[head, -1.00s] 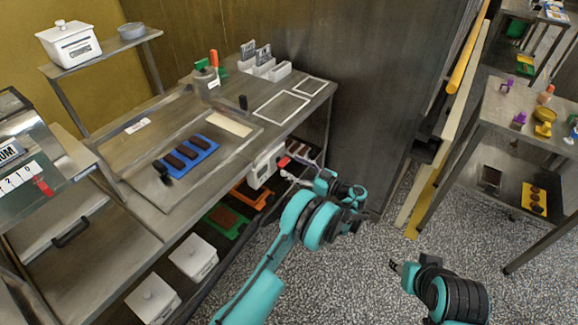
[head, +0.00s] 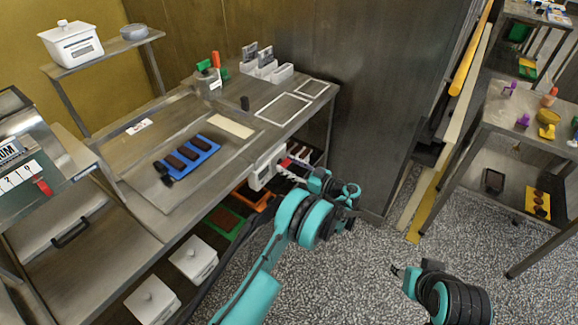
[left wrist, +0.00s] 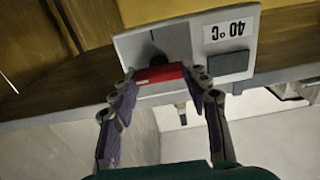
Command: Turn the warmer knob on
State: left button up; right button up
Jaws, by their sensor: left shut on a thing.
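The warmer's white control box (head: 266,167) is on the front of the steel table, under its top edge. A red bar (left wrist: 160,73) crosses the knob's near side. My left gripper (left wrist: 164,82) is shut on this red bar, one finger at each end. It also shows in the head view (head: 284,170). My right gripper (head: 396,270) is over the floor, away from the table; its jaws are too small to read.
A blue mold with dark bars (head: 188,157) lies on the table top (head: 110,170). Orange (head: 255,195) and green (head: 222,222) trays and white lidded tubs (head: 194,259) sit below. A second steel table (head: 500,105) stands at right. The speckled floor between is clear.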

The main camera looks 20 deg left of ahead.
pick_arm(q)
jog(key=m, duration=0.4)
jog(key=shift+w, duration=0.1)
jog(key=m, duration=0.4)
jog(key=shift+m, duration=0.4)
jog(key=m, duration=0.4)
jog(key=shift+w+f, duration=0.1)
jog(key=shift+f+m, duration=0.1)
jog(key=shift+m, duration=2.3)
jog(key=o, duration=1.2)
jog(key=shift+c, duration=0.2)
